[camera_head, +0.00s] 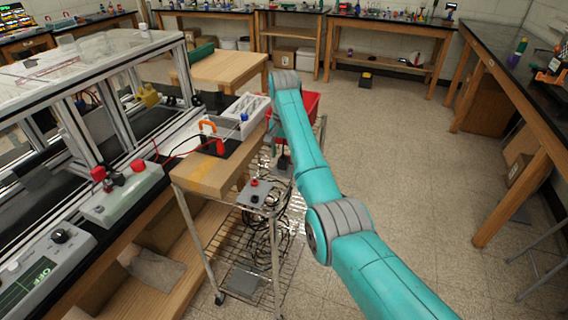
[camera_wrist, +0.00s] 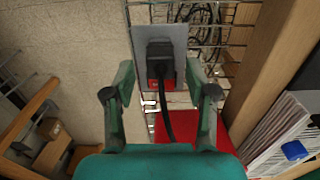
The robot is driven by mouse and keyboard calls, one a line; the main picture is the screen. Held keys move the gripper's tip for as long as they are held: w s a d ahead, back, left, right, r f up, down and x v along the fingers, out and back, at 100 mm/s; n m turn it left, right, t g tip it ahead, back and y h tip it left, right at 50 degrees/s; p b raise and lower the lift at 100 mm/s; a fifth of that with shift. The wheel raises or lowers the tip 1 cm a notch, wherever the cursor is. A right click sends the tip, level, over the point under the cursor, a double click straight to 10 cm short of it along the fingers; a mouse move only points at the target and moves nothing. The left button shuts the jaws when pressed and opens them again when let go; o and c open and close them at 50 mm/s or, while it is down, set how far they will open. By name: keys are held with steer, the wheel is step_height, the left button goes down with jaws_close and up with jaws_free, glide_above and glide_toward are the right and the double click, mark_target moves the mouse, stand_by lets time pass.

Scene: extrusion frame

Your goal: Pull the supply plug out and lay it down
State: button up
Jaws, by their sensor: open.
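The black supply plug (camera_wrist: 160,58) stands in a socket on a grey plate (camera_wrist: 150,33), with its black cord running toward me in the wrist view. A red part shows just beside the plug. In the head view a dark block that looks like the plug (camera_head: 284,161) sits below my arm's end. My gripper (camera_wrist: 160,82) is open and empty. Its two fingers are on either side of the plug, apart from it, with clear gaps. How far it stands off along the view is hard to tell. My arm hides most of the gripper in the head view.
A red bin (camera_head: 310,104) stands behind my arm, and also shows in the wrist view (camera_wrist: 188,128). Cables hang below.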

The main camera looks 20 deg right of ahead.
mark_target(283, 158)
steer(key=shift+f, duration=1.5)
jaws_close()
steer(key=shift+r, duration=0.2)
steer(key=shift+r, duration=2.8)
